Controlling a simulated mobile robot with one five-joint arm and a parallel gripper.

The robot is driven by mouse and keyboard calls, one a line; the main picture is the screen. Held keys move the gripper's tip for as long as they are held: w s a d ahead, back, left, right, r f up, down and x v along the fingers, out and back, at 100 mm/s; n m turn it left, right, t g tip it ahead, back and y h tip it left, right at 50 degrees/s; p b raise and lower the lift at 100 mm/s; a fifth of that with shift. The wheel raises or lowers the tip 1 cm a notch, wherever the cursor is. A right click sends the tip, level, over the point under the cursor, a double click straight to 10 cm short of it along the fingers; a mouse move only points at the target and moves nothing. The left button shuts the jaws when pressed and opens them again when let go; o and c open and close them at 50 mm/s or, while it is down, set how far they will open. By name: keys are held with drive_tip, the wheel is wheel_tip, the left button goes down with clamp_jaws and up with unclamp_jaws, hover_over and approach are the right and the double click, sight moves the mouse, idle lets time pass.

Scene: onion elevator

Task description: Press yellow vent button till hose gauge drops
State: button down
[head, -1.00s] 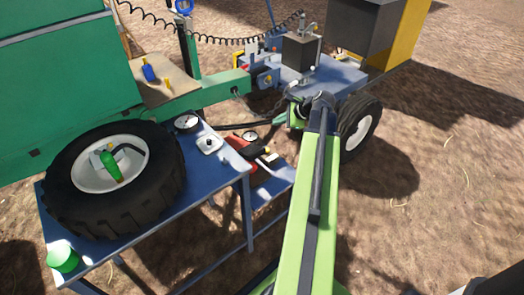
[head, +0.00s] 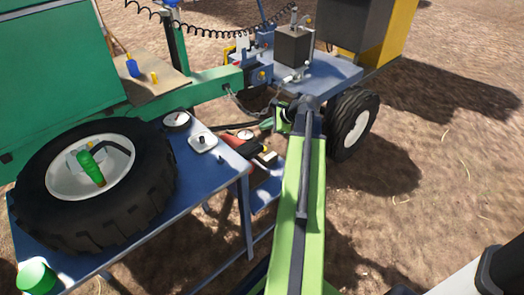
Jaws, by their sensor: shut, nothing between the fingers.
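A red device (head: 240,172) sits low beside the blue table, with a round gauge (head: 245,135) on top and a small yellow spot (head: 264,149) at its right; I cannot tell whether that spot is the vent button. Another round gauge (head: 176,120) lies at the table's far corner; its needle is too small to read. Another small yellow spot (head: 262,73) shows on the blue trolley's coupling. My gripper (head: 268,125), at the far end of my green arm, is shut and empty. It appears just above and right of the red device, partly hidden by the arm.
The blue table (head: 190,215) carries a large tyre (head: 140,200) with a green bottle (head: 90,166), a white piece (head: 203,142) and a green cup (head: 37,277). A blue trolley (head: 335,75) with wheels stands behind. Coiled and dark hoses run nearby. Open ground is at right.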

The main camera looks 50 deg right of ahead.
wheel_tip(320, 180, down, 8)
drive_tip(key=b, duration=0.7)
drive_tip(key=shift+s+d, duration=0.1)
drive_tip(key=shift+f+b, duration=0.2)
drive_tip(key=shift+b, duration=0.15)
idle(1.1)
drive_tip(key=shift+f, duration=0.25)
drive_tip(key=shift+f+b, duration=0.55)
drive_tip(key=shift+b, duration=0.3)
idle(0.4)
idle(1.0)
drive_tip(key=shift+r+p, duration=0.95)
drive_tip(key=shift+p, duration=0.05)
wheel_tip(320, 180, up, 5)
drive_tip(key=p, duration=0.5)
drive_tip(key=shift+r, duration=0.1)
